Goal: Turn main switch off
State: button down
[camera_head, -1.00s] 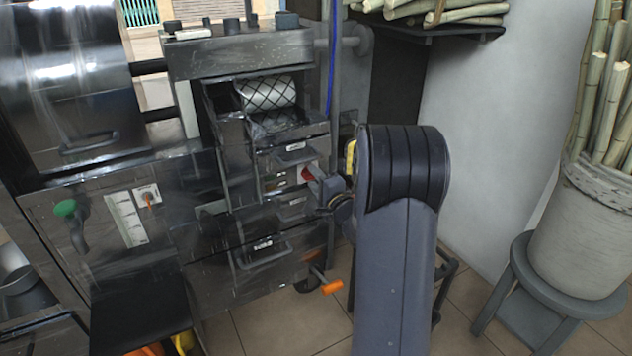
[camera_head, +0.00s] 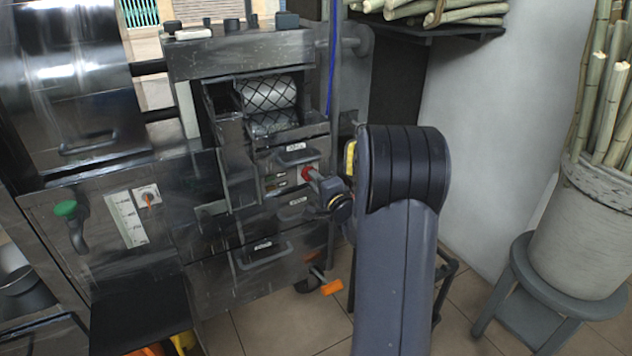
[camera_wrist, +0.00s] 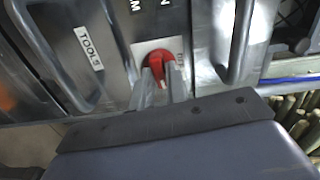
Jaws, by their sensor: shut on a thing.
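The red main switch knob (camera_wrist: 161,66) sits on a pale plate on the metal front of the press in the wrist view. Small lettering stands beside it on the right. My gripper (camera_wrist: 159,88) is shut on the knob, with its grey fingers on either side of its lower part. In the head view the red knob (camera_head: 306,173) shows as a small patch at the fingertips, and my gripper (camera_head: 313,179) reaches it from the right. The fingers and wrist hide part of the knob there.
A drawer labelled TOOLS (camera_wrist: 89,48) with a bar handle is beside the switch. The press rollers (camera_head: 268,94) are above. An orange-tipped lever (camera_head: 318,287) sticks out below. A stool (camera_head: 545,300) with a cane bucket (camera_head: 585,235) stands at right.

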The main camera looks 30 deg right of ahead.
jog(key=n, duration=0.4)
jog(key=shift+f+b, duration=0.1)
jog(key=shift+b, duration=0.25)
jog(key=n+b, duration=0.1)
jog(key=n, duration=0.3)
jog(key=n+b, duration=0.1)
jog(key=n, duration=0.3)
jog(key=shift+n+b, duration=0.3)
jog(key=shift+b, duration=0.1)
jog(key=shift+n+b, duration=0.55)
jog(key=shift+n, duration=1.45)
jog(key=c, duration=1.4)
grip_release()
jog(key=shift+s, duration=0.15)
